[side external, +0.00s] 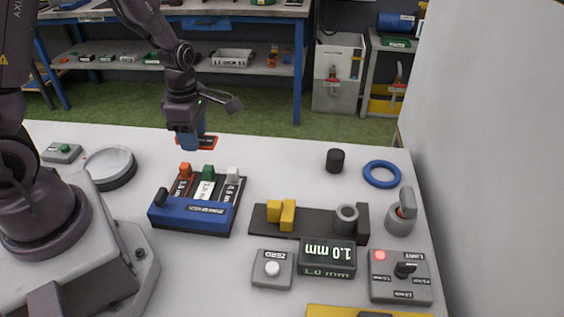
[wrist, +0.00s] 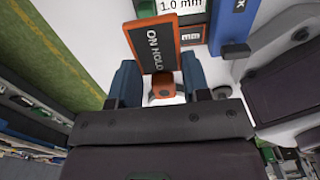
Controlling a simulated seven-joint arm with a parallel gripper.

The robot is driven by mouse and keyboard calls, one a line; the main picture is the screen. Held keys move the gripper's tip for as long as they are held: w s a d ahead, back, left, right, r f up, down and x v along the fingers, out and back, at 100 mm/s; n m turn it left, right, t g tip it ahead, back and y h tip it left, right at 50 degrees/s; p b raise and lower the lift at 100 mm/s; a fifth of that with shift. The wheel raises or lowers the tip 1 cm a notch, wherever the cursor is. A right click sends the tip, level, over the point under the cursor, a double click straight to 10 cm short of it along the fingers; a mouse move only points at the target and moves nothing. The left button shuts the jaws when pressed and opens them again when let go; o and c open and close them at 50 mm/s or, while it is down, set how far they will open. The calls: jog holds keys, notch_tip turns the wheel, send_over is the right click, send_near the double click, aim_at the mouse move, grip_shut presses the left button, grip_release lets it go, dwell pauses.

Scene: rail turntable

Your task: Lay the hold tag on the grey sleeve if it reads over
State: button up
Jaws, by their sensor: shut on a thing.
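My gripper (side external: 196,143) is shut on the hold tag (side external: 208,142), an orange-edged tag with a dark face. In the wrist view the tag (wrist: 163,45) reads "ON HOLD" and its orange grip sits between the fingers (wrist: 160,85). It is held in the air beyond the blue gauge tray. The grey sleeve (side external: 346,219) stands at the right end of a dark fixture with yellow jaws (side external: 281,213), far from my gripper.
The blue tray (side external: 190,215) holds red, green and white-handled pieces between gripper and fixture. A round dish (side external: 110,167), black cylinder (side external: 335,160), blue ring (side external: 382,174), grey holder (side external: 400,222) and zero button box (side external: 272,268) stand around. The table's back middle is clear.

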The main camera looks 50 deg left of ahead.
jog(key=w+d+r+m, duration=0.25)
jog(key=d+m, duration=0.25)
jog(key=d, duration=0.7)
jog(key=w+d+r+m, duration=0.2)
jog(key=d+r+m, duration=0.2)
jog(key=d, duration=0.8)
send_over(347, 211)
jog(key=f, duration=0.6)
jog(key=s+f, duration=0.1)
jog(key=f, duration=0.2)
jog(key=shift+a+f, duration=0.1)
jog(key=shift+a, duration=0.1)
jog(key=shift+w+d+f, duration=0.15)
jog(key=shift+w+f, duration=0.2)
jog(key=shift+f, duration=0.1)
jog(key=shift+w+f, duration=0.1)
jog(key=shift+f, duration=1.5)
jog(key=shift+f, duration=0.1)
jog(key=o, duration=0.9)
